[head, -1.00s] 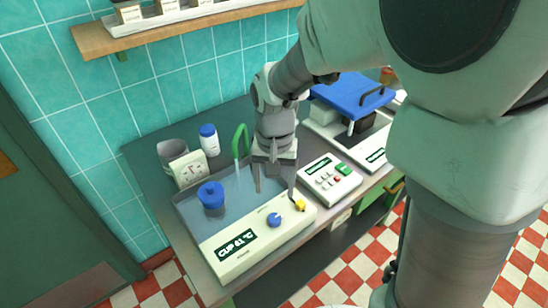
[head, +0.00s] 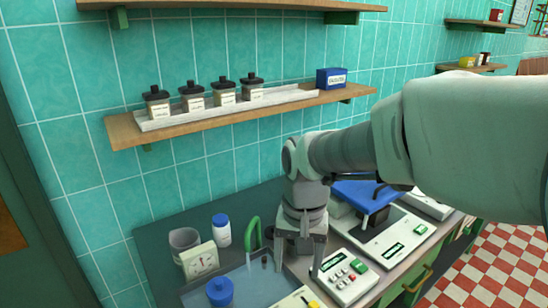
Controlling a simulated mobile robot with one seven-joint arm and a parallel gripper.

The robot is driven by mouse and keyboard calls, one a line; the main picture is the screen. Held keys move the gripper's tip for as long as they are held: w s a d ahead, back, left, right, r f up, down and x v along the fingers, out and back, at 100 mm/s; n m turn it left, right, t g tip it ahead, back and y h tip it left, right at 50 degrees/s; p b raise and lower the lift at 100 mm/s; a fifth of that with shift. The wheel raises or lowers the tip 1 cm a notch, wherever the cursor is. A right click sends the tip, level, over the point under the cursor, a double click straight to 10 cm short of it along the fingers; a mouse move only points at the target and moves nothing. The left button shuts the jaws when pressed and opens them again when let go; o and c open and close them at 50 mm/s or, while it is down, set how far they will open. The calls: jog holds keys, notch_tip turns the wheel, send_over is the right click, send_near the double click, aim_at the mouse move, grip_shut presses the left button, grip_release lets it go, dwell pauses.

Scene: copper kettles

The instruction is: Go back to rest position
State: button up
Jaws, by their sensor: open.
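My gripper (head: 296,262) points down over the right part of a white bath machine (head: 244,291) with a glassy blue top. Its two fingers are apart and nothing shows between them. It hangs beside a green hooped handle (head: 254,236) and left of a white keypad device (head: 346,277). My arm reaches in from the right side of the view. The front of the bath machine is cut off by the lower edge.
A blue-lidded machine (head: 368,195) stands right of the gripper. A wooden shelf (head: 122,130) above holds several dark-lidded jars and a blue box (head: 331,78).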

jog(key=s+d+r+n+t, duration=0.2)
jog(key=s+d+r+t, duration=0.3)
jog(key=s+d, duration=0.4)
jog(key=shift+s+r, duration=0.85)
jog(key=shift+s, duration=0.3)
